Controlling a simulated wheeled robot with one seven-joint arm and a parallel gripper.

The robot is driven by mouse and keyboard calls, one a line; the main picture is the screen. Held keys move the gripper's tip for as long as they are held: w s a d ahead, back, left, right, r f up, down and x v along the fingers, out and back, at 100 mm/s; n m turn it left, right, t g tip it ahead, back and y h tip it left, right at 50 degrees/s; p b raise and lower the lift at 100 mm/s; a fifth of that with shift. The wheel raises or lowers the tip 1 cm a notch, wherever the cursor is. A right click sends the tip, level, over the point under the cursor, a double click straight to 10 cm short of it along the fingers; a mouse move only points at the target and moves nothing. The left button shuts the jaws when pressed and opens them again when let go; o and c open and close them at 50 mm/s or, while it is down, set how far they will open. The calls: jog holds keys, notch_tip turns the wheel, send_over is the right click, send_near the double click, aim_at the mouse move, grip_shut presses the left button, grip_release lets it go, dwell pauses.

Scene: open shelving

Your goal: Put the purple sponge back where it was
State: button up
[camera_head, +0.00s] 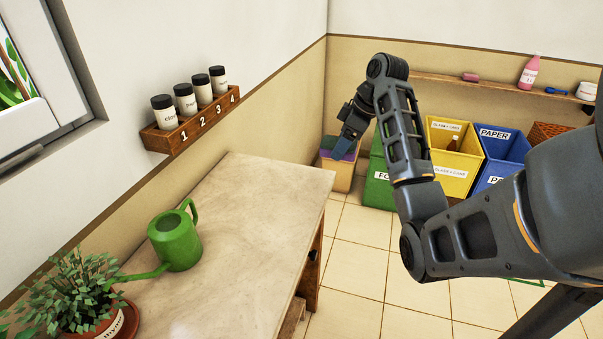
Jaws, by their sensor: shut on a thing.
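My gripper (350,138) is at the far end of my arm, pointing down over a small beige and purple container in the back corner. It is shut on a small bluish-purple block (344,149), which looks like the purple sponge. The block is small and partly covered by the jaws. It overlaps the container's top in the picture; I cannot tell whether it touches it.
The container (338,178) stands beside green, yellow (453,180) and blue (497,168) bins. A wall shelf (435,80) holds a pink piece, a pink bottle (529,71) and a white jar. A table (250,220) bears a watering can (178,240) and plant.

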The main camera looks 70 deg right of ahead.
aim_at(295, 182)
jog(key=w+a+f+b, duration=0.1)
jog(key=w+f, duration=0.1)
jog(key=w, duration=0.1)
jog(key=w+f+b, duration=0.1)
jog(key=w+f, duration=0.1)
jog(key=w, duration=0.2)
jog(key=w+a+f+b, duration=0.1)
jog(key=w+f, duration=0.1)
jog(key=w, duration=0.1)
jog(key=shift+w+a+f, duration=0.3)
jog(key=shift+w, duration=0.05)
jog(key=shift+w+f, duration=0.1)
jog(key=shift+f, duration=2.05)
jog(key=shift+a, duration=0.1)
jog(key=o, duration=0.9)
jog(key=shift+o, duration=0.2)
jog(key=p+v, duration=0.1)
jog(key=v, duration=1.1)
jog(key=shift+p, duration=0.4)
